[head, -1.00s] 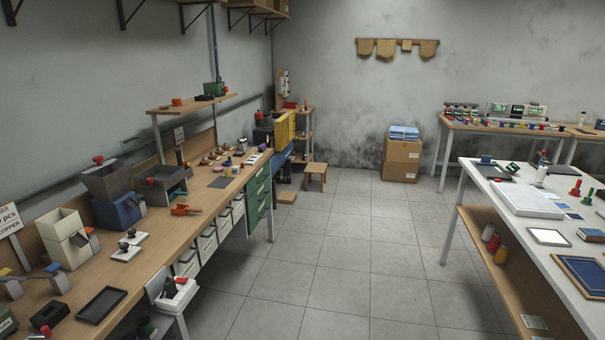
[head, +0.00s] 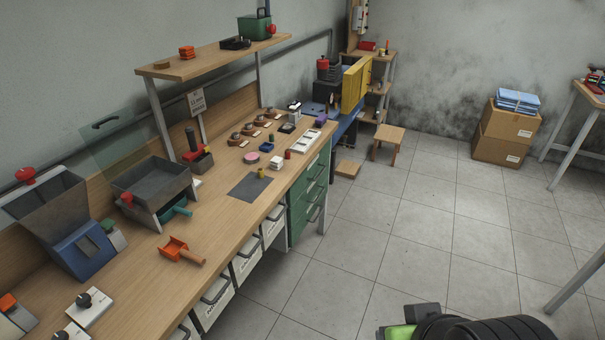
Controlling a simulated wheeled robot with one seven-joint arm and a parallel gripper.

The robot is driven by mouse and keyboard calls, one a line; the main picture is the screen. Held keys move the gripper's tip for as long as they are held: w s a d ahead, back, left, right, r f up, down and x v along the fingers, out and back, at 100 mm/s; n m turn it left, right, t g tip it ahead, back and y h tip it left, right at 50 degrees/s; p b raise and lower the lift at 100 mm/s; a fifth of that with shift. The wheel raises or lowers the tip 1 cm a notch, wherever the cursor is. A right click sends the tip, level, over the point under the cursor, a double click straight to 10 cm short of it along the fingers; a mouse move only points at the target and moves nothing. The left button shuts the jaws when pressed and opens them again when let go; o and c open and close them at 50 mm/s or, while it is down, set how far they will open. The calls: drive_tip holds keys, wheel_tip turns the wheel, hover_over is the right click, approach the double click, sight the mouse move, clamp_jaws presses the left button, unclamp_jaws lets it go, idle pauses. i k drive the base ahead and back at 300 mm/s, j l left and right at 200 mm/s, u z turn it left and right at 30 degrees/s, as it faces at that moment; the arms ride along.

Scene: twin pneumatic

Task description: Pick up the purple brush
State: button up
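A small purple object (head: 320,121) sits near the far right end of the long wooden workbench (head: 225,215), beside a pale tray of small parts. It may be the purple brush, but it is too small to make out bristles or a handle. Dark ribbed parts with a green patch show at the bottom edge of the head view and look like my own arm. My gripper's fingers are not in view.
The bench holds an orange scoop (head: 178,248), a grey hopper bin (head: 152,186), a dark mat (head: 250,187) and a pink disc (head: 251,158). A small stool (head: 388,137) and cardboard boxes (head: 505,132) stand beyond. The tiled floor (head: 400,230) right of the bench is clear.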

sight(321, 120)
drive_tip(key=i+l+u, duration=0.1)
drive_tip(key=i+u, duration=0.15)
drive_tip(key=i, duration=0.25)
drive_tip(key=i+l+u, duration=0.3)
drive_tip(key=i, duration=0.2)
drive_tip(key=j, duration=0.1)
